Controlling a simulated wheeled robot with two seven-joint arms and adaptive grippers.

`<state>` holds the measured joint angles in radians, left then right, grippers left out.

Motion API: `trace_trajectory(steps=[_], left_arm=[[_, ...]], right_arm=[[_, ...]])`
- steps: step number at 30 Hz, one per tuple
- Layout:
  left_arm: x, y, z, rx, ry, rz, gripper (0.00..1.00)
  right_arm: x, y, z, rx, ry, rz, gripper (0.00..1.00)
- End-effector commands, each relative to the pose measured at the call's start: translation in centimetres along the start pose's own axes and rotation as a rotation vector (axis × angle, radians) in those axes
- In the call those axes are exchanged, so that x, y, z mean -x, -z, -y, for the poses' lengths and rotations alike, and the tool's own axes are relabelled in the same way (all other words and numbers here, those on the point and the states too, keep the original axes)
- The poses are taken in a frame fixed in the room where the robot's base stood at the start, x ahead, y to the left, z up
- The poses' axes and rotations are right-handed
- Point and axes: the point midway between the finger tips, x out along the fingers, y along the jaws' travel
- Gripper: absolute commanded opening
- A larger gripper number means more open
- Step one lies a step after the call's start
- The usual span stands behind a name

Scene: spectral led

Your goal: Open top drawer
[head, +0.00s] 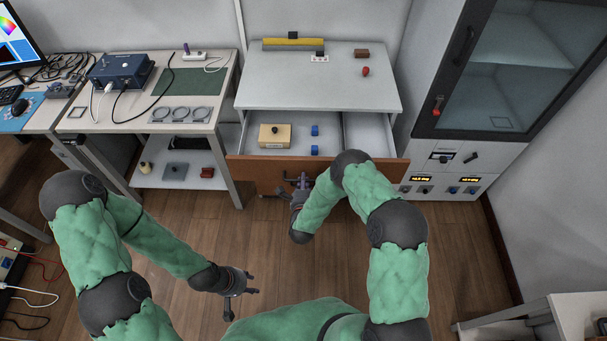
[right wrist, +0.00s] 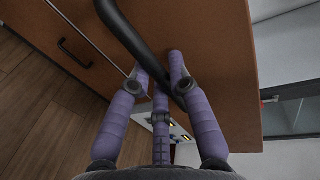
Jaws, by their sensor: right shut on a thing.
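The top drawer (head: 240,168) of the white cabinet has a brown front and stands pulled out, with its inside in view. Its dark bar handle (right wrist: 127,38) crosses the right wrist view. My right gripper (head: 302,182) is at the drawer front, and in the right wrist view its purple fingers (right wrist: 160,85) are shut around the handle. My left gripper (head: 252,281) hangs over the floor, away from the drawer, with its fingers apart and nothing between them.
The drawer holds a tan box (head: 275,136) and two blue pieces (head: 315,131). A lower drawer handle (right wrist: 75,53) shows in the right wrist view. A glass-doored cabinet (head: 510,75) stands right, a workbench (head: 225,110) left. Wooden floor in front is clear.

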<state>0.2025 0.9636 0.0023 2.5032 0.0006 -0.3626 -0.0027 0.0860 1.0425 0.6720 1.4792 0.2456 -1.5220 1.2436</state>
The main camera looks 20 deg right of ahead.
Motion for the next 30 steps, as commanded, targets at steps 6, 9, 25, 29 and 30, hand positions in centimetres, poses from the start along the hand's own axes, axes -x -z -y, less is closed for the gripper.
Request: trace_trajectory(steps=[6, 9, 25, 29, 30], left_arm=[[0.0, 0.0, 0.0, 0.0, 0.0, 0.001, 0.4], [0.0, 0.0, 0.0, 0.0, 0.0, 0.001, 0.4], [0.0, 0.0, 0.0, 0.0, 0.0, 0.0, 0.4], [0.0, 0.0, 0.0, 0.0, 0.0, 0.0, 0.4], [0.0, 0.0, 0.0, 0.0, 0.0, 0.0, 0.4]], right_arm=[[0.4, -0.1, -0.3, 0.001, -0.004, 0.002, 0.0], [0.4, -0.1, -0.3, 0.001, -0.005, 0.002, 0.0], [0.3, 0.0, -0.1, 0.0, -0.002, 0.001, 0.45], [1.1, -0.1, -0.1, 0.0, -0.002, 0.002, 0.45], [1.6, -0.1, -0.1, 0.0, -0.002, 0.002, 0.45]])
